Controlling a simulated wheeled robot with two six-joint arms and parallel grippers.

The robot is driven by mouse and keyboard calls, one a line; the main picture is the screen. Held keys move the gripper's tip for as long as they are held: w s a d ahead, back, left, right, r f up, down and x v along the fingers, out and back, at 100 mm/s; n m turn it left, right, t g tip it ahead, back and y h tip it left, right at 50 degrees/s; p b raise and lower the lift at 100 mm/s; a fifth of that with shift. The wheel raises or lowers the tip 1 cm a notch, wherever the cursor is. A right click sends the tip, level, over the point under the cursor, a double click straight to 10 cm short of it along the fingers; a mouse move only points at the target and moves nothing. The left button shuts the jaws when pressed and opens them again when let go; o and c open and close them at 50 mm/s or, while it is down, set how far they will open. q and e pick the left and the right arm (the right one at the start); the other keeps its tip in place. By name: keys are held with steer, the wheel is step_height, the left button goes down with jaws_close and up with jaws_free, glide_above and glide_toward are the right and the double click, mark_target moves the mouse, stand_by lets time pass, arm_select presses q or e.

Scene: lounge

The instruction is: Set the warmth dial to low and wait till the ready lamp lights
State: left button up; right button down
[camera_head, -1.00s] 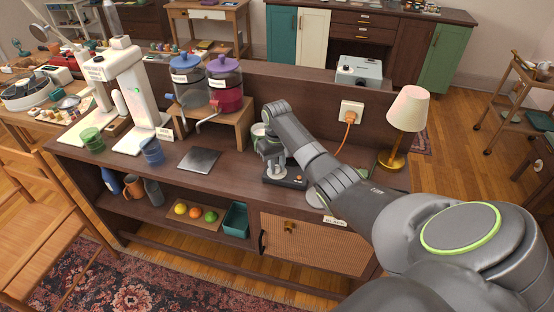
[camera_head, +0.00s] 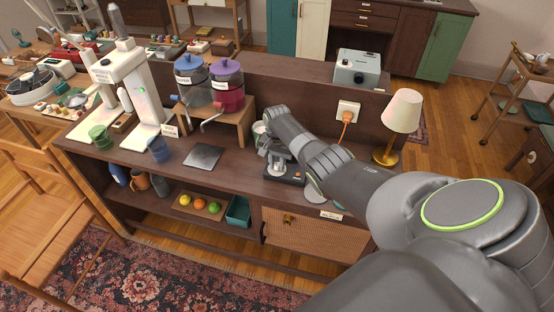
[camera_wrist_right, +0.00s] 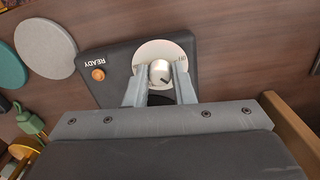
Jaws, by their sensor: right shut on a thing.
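The black warmer plate (camera_head: 291,179) sits on the sideboard. In the wrist view its dark housing (camera_wrist_right: 118,62) carries an orange lamp (camera_wrist_right: 98,74) beside the word READY; I cannot tell whether it is lit. The warmth dial is a pale knob (camera_wrist_right: 160,70) on a white round face (camera_wrist_right: 147,50), with a partly hidden "HI" mark near its right edge. My right gripper (camera_wrist_right: 160,84) is shut on the knob, one finger on each side. In the head view my right gripper (camera_head: 279,164) reaches down to the warmer. My left gripper is not in view.
Two drink dispensers (camera_head: 211,85) stand on a wooden riser behind left. A dark square plate (camera_head: 203,156) lies left of the warmer. Grey and teal discs (camera_wrist_right: 45,47) lie beside the warmer.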

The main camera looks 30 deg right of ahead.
mark_target(277, 164)
steer(key=shift+w+r+m, duration=0.1)
steer(key=shift+r+m, duration=0.05)
steer(key=shift+m, duration=0.45)
steer(key=c, duration=1.2)
jaws_free()
steer(key=shift+c, duration=0.2)
steer(key=shift+p, duration=0.3)
step_height(277, 164, up, 5)
steer(key=shift+r+p, duration=0.1)
steer(key=shift+p, duration=0.4)
step_height(277, 164, up, 12)
steer(key=b, duration=0.1)
steer(key=shift+b, duration=0.4)
